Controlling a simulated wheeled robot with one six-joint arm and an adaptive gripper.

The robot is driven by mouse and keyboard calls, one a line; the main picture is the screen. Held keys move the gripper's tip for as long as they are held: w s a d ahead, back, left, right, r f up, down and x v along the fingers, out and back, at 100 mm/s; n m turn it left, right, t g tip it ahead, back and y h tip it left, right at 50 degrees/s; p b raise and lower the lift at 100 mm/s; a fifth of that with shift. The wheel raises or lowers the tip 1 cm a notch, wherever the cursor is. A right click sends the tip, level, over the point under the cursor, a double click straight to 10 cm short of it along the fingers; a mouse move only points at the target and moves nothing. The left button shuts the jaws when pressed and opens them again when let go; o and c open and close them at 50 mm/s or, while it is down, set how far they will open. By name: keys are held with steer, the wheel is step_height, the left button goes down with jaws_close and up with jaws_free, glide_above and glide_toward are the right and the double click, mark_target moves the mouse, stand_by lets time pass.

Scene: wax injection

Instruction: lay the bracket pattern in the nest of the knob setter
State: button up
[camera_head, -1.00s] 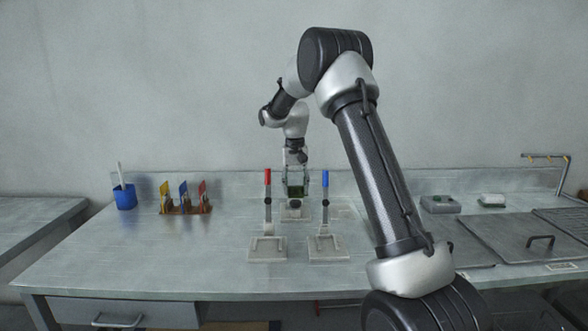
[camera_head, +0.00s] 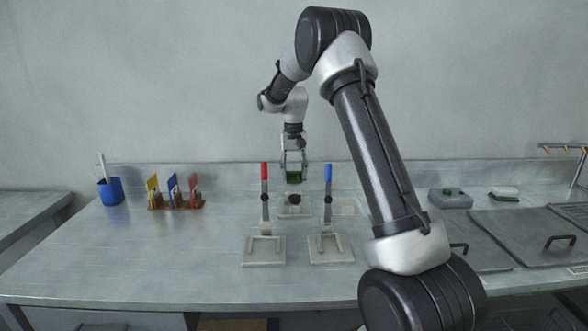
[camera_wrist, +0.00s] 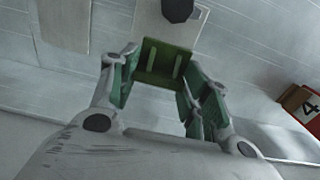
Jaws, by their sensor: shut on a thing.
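My gripper (camera_head: 293,172) is shut on the green bracket pattern (camera_head: 294,178) and holds it in the air over the back middle of the bench. In the wrist view the pattern (camera_wrist: 165,62) is an angled green piece with two pale ribs, between the fingertips. Just below it in the head view is a pale base with a dark round knob (camera_head: 294,198). The knob also shows beyond the pattern in the wrist view (camera_wrist: 178,9). In front stand a red-handled fixture (camera_head: 264,250) and a blue-handled fixture (camera_head: 330,250).
A blue cup (camera_head: 110,191) and a wooden rack (camera_head: 176,203) with coloured cards stand at the left. A grey box (camera_head: 450,199) and metal lids (camera_head: 520,238) are at the right. The bench between the rack and the red-handled fixture is clear.

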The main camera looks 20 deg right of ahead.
mark_target(294, 177)
steer(key=shift+f, duration=2.45)
steer(key=shift+f, duration=1.25)
steer(key=o, duration=1.2)
step_height(294, 177, up, 12)
